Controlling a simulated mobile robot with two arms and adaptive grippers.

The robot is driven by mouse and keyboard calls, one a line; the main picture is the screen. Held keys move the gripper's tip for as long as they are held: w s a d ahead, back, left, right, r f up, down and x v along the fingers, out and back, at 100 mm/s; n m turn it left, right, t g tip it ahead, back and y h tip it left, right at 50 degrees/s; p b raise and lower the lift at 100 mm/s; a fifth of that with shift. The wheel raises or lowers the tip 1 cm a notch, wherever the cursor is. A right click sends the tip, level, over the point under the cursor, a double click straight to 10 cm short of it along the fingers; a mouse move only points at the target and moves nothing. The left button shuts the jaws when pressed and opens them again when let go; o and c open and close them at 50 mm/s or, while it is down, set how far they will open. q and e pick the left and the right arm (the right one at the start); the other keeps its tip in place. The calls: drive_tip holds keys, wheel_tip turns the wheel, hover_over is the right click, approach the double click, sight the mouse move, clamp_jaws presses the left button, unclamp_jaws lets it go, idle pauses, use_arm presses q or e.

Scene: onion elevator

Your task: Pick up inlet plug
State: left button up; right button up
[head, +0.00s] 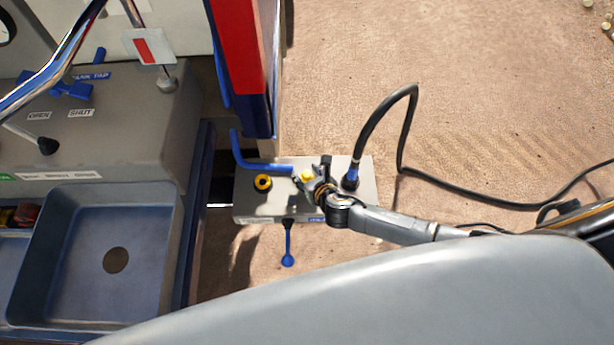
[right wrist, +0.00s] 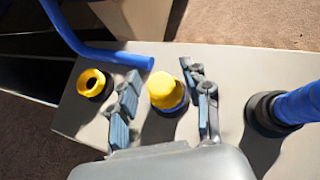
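The inlet plug, a yellow cap (right wrist: 165,92), stands upright on the grey box between the fingers of my right gripper (right wrist: 164,78) in the right wrist view. The fingers are apart, one on each side, with gaps to the cap. In the head view the yellow cap (head: 307,177) shows in small part by the right gripper (head: 311,178), which hides much of it. My left gripper is not in view.
The grey box (head: 250,207) also carries a yellow ring fitting (head: 263,183), a black hose (head: 404,130) with a blue end, and a blue-handled lever (head: 288,245). A blue pipe (right wrist: 105,53) ends near the cap. A sink basin (head: 150,230) stands left; carpet lies right.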

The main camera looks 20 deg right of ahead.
drive_tip(key=c, duration=0.7)
drive_tip(key=shift+c, duration=0.2)
